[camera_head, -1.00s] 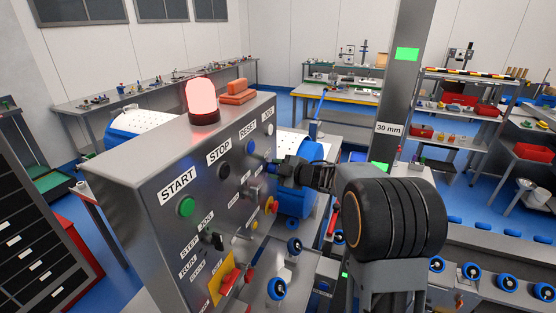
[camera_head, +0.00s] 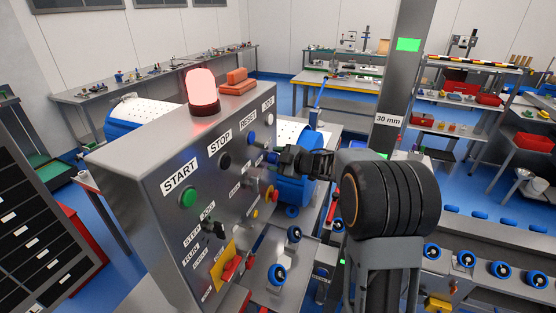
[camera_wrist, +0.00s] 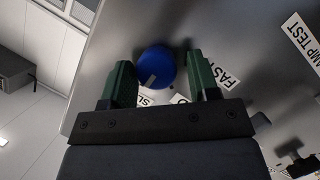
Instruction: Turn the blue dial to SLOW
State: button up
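The blue dial (camera_wrist: 157,67) is on the grey panel face in the wrist view, between the two green fingers of my gripper (camera_wrist: 159,61).
The control cabinet (camera_head: 150,150) has START, STOP and RESET labels, a green button (camera_head: 188,197) and a lit red lamp (camera_head: 201,91). A grey post (camera_head: 393,100) stands at the right.

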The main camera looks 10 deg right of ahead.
jog(key=shift+o, duration=0.6)
jog(key=shift+r, duration=0.1)
jog(key=b+v, duration=0.2)
jog(key=v, duration=1)
jog(key=shift+b, duration=0.4)
